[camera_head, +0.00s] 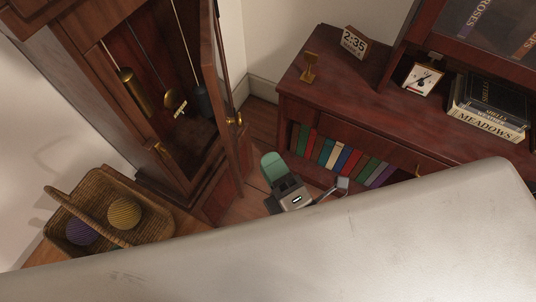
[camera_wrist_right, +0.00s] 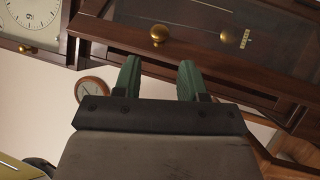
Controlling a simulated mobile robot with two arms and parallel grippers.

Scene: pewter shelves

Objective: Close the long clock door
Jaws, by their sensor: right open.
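The tall clock is dark red-brown wood, and its long door (camera_head: 219,75) stands open at the right of the case, seen nearly edge-on. A brass knob (camera_head: 235,119) is on the door. My right gripper (camera_head: 272,172), with green finger pads, is below and right of the knob, apart from the door. In the right wrist view its fingers (camera_wrist_right: 158,80) are apart with nothing between them; the clock's wood, brass knobs and dial (camera_wrist_right: 32,18) are beyond. My left gripper is out of view.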

